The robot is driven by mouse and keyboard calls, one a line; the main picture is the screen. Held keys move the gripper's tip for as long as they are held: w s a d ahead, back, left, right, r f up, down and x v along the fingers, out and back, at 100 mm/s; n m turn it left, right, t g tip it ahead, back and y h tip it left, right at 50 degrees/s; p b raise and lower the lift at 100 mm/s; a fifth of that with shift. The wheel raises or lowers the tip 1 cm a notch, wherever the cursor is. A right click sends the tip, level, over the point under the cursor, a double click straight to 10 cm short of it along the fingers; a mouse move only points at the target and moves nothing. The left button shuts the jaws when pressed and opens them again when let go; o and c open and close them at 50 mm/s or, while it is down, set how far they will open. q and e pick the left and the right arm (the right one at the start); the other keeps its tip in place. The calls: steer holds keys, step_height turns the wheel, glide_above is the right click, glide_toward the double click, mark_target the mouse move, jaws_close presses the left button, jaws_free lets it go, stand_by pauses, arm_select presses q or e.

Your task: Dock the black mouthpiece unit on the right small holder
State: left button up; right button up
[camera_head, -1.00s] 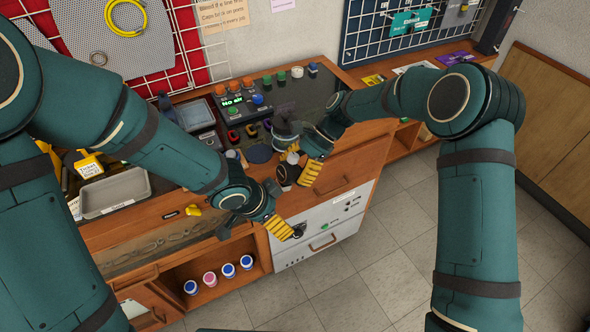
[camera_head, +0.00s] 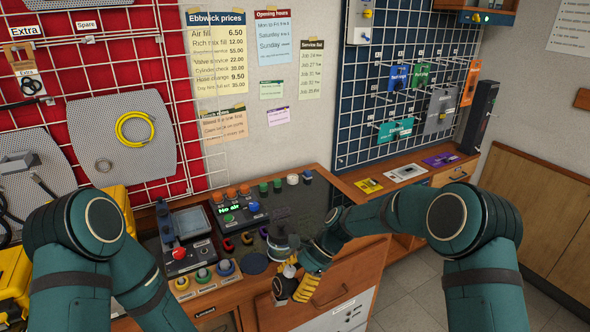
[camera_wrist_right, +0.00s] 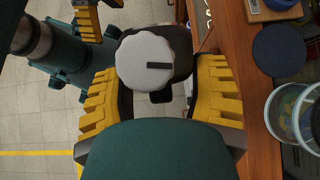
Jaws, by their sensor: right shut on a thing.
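My right gripper (camera_head: 296,281) is shut on the black mouthpiece unit (camera_head: 281,289), held in front of the bench's front edge. In the right wrist view the unit (camera_wrist_right: 155,56) sits between the yellow fingers, its round pale face with a dark bar toward the camera and its dark body partly hidden behind. My left gripper is outside the head view; its yellow fingers (camera_wrist_right: 88,20) show at the top left of the wrist view, cut off, and I cannot tell how far apart they are. I cannot tell which fixture is the right small holder.
A blue grid panel (camera_head: 385,60) bears coloured cards and a teal piece (camera_head: 395,130). A red panel (camera_head: 195,130) with grey plates stands left. The bench has a control box (camera_head: 240,207), coloured knobs and a clear container (camera_head: 281,243) near my right gripper. Floor is free at right.

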steer(key=shift+w+d+f+m+t, duration=0.3)
steer(key=shift+m+t, duration=0.2)
steer(key=shift+m, duration=0.2)
steer(key=d+m+t, duration=0.1)
steer(key=m+t, duration=0.1)
steer(key=w+d+f+m+t, duration=0.1)
steer(key=d+m+t, duration=0.1)
steer(key=m, duration=0.1)
steer(key=d+f+m+t, duration=0.1)
steer(key=m+t, duration=0.1)
steer(key=m, duration=0.1)
steer(key=shift+w+d+y, duration=0.15)
steer(key=shift+y, duration=0.15)
steer(key=s+d+r+m+t+h, duration=0.1)
steer(key=s+d+m+t+h, duration=0.1)
steer(key=d+m+h, duration=0.1)
steer(key=s+d+r+m+t+h, duration=0.2)
steer(key=s+d+m, duration=0.1)
steer(key=d+m, duration=0.3)
steer(key=s+d+r+m+t+h, duration=0.1)
steer(key=s+d+m+t+h, duration=0.1)
steer(key=d+m, duration=0.3)
steer(key=shift+s+d+r+h, duration=0.1)
steer(key=shift+s+r+h, duration=0.25)
steer(key=shift+h, duration=0.45)
steer(key=shift+w+f, duration=0.1)
